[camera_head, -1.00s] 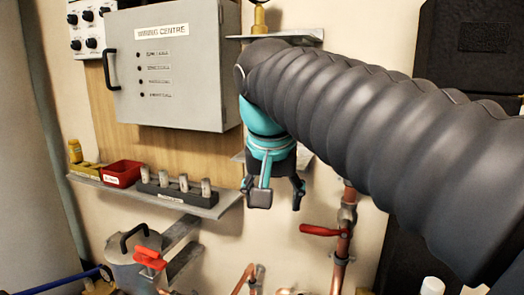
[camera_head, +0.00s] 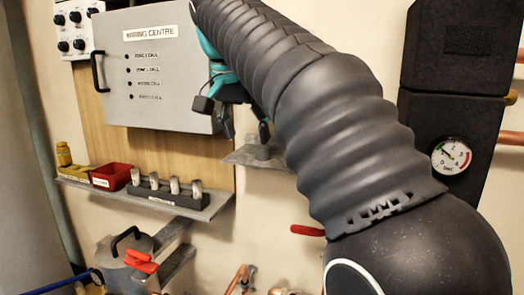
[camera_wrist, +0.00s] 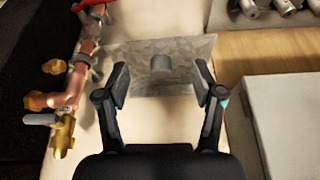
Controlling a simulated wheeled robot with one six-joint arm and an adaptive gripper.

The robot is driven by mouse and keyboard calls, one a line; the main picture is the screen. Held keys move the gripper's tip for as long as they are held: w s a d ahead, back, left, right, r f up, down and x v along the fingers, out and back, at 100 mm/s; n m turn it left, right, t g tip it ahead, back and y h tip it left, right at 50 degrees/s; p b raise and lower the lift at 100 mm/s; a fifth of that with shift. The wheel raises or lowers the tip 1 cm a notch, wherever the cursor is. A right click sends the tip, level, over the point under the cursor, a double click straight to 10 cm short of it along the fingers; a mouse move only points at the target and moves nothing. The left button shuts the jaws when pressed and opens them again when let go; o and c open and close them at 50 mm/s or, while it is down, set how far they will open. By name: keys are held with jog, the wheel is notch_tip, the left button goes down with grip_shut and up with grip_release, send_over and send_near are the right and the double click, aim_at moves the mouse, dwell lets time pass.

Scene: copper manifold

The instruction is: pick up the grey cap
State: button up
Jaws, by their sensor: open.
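The grey cap (camera_head: 262,153) is a small cylinder on a small grey shelf (camera_head: 238,157) on the wall, right of the control box. In the wrist view the grey cap (camera_wrist: 161,66) stands on the mottled grey plate (camera_wrist: 190,50), ahead of my fingers. My gripper (camera_head: 236,122) is above and to the left of the cap in the head view, fingers pointing down. In the wrist view my gripper (camera_wrist: 162,86) is open and empty, its fingers spread apart, with the cap roughly centred beyond the gap. Its distance from the cap is hard to tell.
A grey control box (camera_head: 160,70) hangs close to my gripper's left. A lower shelf holds a red bin (camera_head: 112,176) and a black rack of grey cylinders (camera_head: 170,190). Copper pipes with brass fittings (camera_wrist: 65,130) run left of the plate in the wrist view.

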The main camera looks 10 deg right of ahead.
send_over(263, 146)
jog(key=s+a, duration=0.2)
jog(key=shift+w+d+p, duration=0.15)
jog(key=shift+d+p, duration=0.1)
jog(key=shift+p, duration=0.05)
jog(key=shift+b+x, duration=0.8)
jog(key=shift+x, duration=1.75)
jog(key=c, duration=0.9)
